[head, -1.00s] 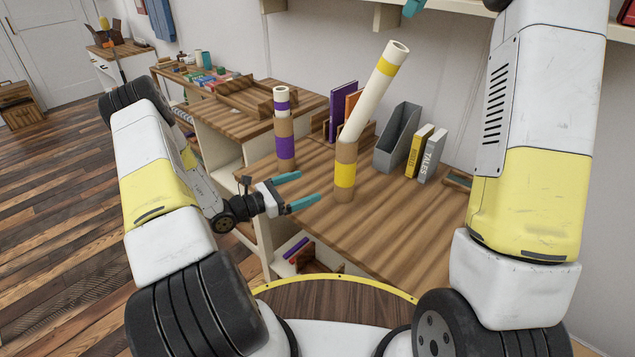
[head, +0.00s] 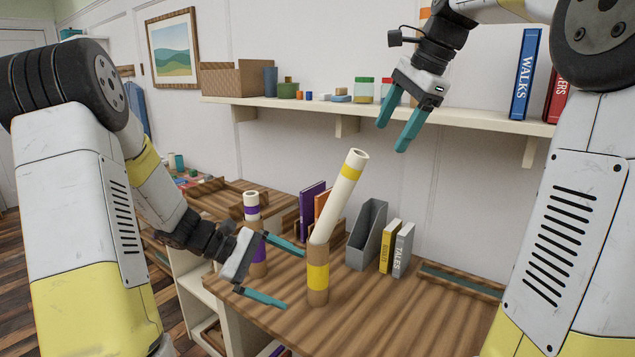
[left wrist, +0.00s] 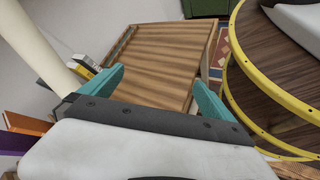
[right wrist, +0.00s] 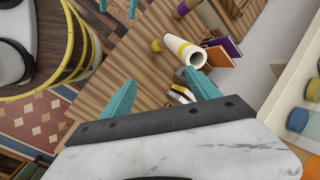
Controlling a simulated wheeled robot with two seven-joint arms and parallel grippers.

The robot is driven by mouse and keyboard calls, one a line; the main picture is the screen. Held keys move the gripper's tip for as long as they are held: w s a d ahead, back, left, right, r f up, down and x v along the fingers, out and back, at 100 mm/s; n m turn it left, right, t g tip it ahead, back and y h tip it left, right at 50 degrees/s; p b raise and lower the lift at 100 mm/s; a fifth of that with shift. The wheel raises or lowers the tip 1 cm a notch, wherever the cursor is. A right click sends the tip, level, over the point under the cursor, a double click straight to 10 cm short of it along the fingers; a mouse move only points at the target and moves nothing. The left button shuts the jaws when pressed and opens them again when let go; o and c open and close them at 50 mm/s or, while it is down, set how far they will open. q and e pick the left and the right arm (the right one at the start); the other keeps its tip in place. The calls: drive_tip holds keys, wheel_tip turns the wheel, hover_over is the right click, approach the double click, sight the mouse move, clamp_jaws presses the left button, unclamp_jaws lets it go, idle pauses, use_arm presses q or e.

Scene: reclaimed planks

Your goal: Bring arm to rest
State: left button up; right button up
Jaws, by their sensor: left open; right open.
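My left gripper (head: 285,274) is open and empty over the left part of the wooden desk, just left of a cardboard tube with a yellow band (head: 318,284). A white rolled tube with a yellow band (head: 337,198) stands tilted in that holder, leaning to the right. My right gripper (head: 393,138) is open and empty, raised in front of the wall shelf, above and right of the rolled tube. In the right wrist view the white tube (right wrist: 182,48) shows below the open fingers. A purple-banded tube (head: 252,214) stands behind my left gripper.
The desk (head: 400,310) is clear at its front right. A grey magazine file (head: 367,236), a yellow book (head: 390,246) and a grey book (head: 403,250) stand at the back. The wall shelf (head: 330,108) holds a cardboard box (head: 236,79), jars and a blue book (head: 525,74).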

use_arm(q)
drive_tip(key=s+a+r+m+t+y, duration=0.3)
drive_tip(key=s+r+m+y, duration=0.2)
drive_tip(key=s+r, duration=0.2)
drive_tip(key=s+a+r+m+t+y, duration=0.3)
drive_tip(key=s+r+m+y, duration=0.1)
drive_tip(key=s+r+m, duration=0.2)
drive_tip(key=shift+s+a+r+m+y, duration=0.35)
drive_tip(key=shift+s+r, duration=0.2)
drive_tip(key=shift+r, duration=0.25)
use_arm(e)
drive_tip(key=s+f+n+t, duration=0.1)
drive_tip(key=s+f+n, duration=0.6)
drive_tip(key=s, duration=0.3)
drive_tip(key=s+a+f+n+t+h, duration=0.1)
drive_tip(key=s+f+n, duration=0.6)
drive_tip(key=s+f, duration=0.2)
drive_tip(key=shift+s+f+n+t+h, duration=0.3)
drive_tip(key=shift+s+t, duration=0.1)
drive_tip(key=shift+s, duration=0.45)
